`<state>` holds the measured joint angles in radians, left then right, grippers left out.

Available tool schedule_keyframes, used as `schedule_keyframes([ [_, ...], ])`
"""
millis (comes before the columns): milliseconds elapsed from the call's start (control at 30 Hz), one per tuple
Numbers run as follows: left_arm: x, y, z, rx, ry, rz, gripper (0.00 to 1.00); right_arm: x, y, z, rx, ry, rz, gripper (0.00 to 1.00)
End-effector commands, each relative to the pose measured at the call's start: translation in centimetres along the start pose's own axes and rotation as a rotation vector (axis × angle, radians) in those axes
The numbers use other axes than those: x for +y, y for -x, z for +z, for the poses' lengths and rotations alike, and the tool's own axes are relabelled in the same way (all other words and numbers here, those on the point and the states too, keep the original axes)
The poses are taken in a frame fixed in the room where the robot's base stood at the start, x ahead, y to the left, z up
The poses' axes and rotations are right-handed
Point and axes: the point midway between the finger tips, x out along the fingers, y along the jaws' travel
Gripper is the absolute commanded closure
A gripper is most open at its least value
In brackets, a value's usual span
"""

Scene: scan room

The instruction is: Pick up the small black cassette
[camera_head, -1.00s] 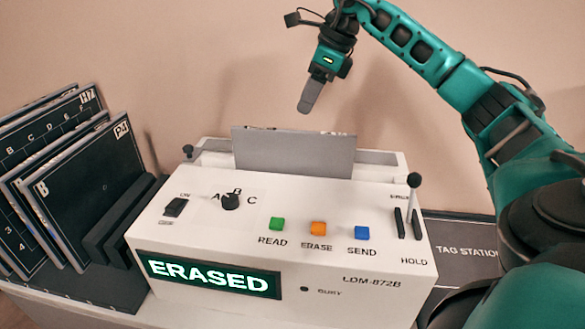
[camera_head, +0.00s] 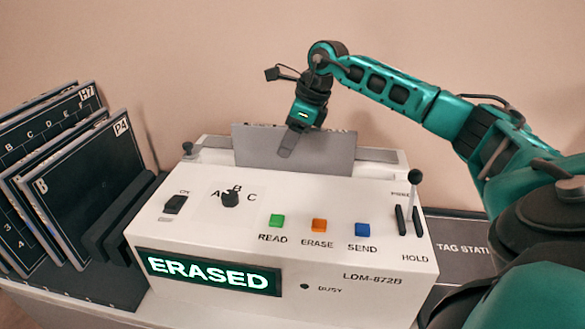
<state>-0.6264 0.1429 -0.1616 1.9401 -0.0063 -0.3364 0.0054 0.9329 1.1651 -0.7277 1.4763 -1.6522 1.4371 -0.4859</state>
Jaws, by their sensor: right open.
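A grey panel (camera_head: 325,152) stands upright in the slot at the back of the white machine (camera_head: 330,265); its top edge is dark, and I cannot tell whether it is the small black cassette. My right gripper (camera_head: 287,147) is open and points down at this panel, overlapping its upper middle in the picture. I cannot tell whether it touches. Black cassettes stand in a rack at the left, among them one marked P4 (camera_head: 90,185) and one marked H7 (camera_head: 70,105). My left gripper is not in view.
A dark tag station (camera_head: 465,250) lies right of the machine. A wall stands behind.

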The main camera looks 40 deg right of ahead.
Motion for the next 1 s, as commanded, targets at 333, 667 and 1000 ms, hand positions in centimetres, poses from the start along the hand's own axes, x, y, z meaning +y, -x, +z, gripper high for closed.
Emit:
schedule_keyframes([
  [333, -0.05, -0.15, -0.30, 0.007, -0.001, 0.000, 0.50, 0.00, 0.04, 0.01, 0.000, 0.000, 0.000, 0.77],
  [667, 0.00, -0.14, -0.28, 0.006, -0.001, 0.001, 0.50, -0.01, 0.07, 0.01, 0.000, 0.000, 0.000, 1.00],
  [1000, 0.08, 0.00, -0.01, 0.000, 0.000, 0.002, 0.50, -0.01, 0.08, 0.01, 0.000, 0.000, 0.000, 1.00],
])
